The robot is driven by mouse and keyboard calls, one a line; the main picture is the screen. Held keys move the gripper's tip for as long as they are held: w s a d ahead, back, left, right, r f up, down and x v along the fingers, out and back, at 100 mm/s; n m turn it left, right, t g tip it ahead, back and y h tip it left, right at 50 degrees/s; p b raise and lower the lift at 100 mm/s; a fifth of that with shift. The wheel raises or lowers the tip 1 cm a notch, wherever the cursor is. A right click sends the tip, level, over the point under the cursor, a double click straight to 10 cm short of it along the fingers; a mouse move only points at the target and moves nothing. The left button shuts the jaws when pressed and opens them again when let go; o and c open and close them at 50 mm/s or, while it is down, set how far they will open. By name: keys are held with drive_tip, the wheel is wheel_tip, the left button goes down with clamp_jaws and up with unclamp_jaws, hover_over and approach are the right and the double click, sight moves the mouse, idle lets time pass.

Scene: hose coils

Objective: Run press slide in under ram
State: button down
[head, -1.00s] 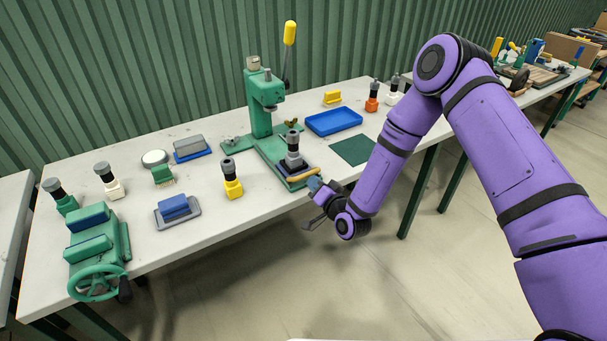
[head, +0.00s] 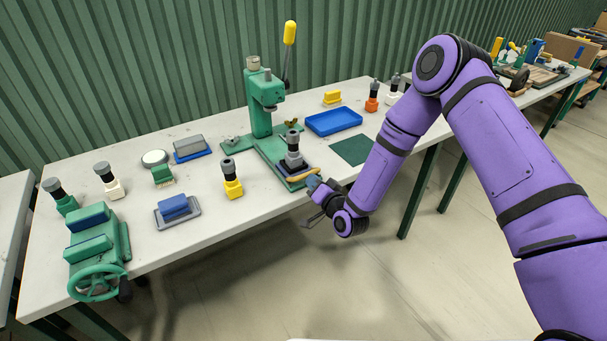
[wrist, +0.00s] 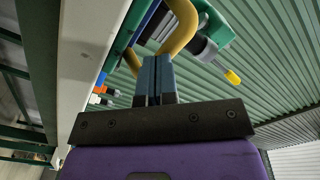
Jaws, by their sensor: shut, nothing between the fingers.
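The green press (head: 262,110) stands at the back middle of the bench, with its ram (head: 270,105) pointing down. The press slide (head: 287,171), a dark plate with a yellow handle (head: 304,175), sits on the press base in front of the ram. A grey-and-black fitting (head: 293,152) stands upright on it. My gripper (head: 314,182) is shut and empty at the bench's front edge, at the handle. In the wrist view the shut fingers (wrist: 153,75) are close to the curved yellow handle (wrist: 185,28); contact cannot be told for sure.
A yellow-based fitting (head: 232,180) stands left of the slide. A blue tray (head: 334,122) and a dark green mat (head: 354,151) lie to the right. A green vise (head: 97,245) is at the left end. Open floor lies in front of the bench.

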sight(306, 174)
drive_tip(key=shift+x, duration=2.1)
drive_tip(key=shift+v, duration=2.55)
